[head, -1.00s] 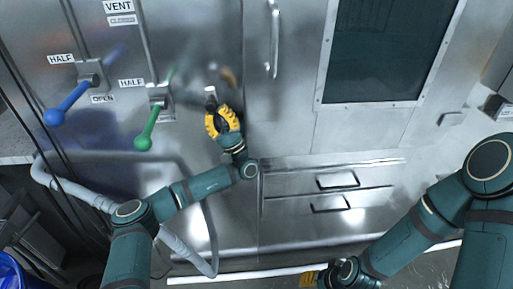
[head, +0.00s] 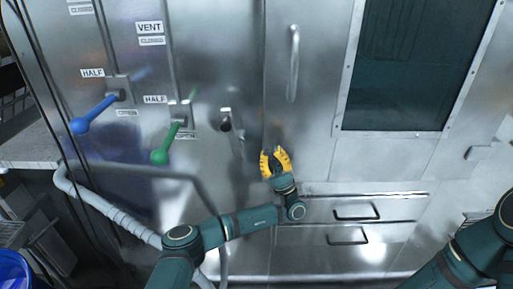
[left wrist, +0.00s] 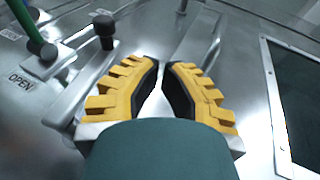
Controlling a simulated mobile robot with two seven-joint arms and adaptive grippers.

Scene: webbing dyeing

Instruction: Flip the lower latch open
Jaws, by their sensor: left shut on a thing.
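My left gripper (head: 275,163), with yellow fingers, is at the steel cabinet front, below and to the right of a small latch-like fitting with a dark knob (head: 226,122). In the left wrist view my left gripper (left wrist: 161,66) has its fingertips close together. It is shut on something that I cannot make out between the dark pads. The dark knob also shows in the left wrist view (left wrist: 103,27), up and left of the fingers and apart from them. I cannot clearly make out a separate lower latch. My right gripper is out of view.
A blue lever (head: 93,115) and a green lever (head: 166,146) stick out at the left. A vertical door handle (head: 293,62) and a dark window (head: 405,65) are above and right. Drawers with handles (head: 356,213) lie below right. A pipe (head: 107,207) runs at lower left.

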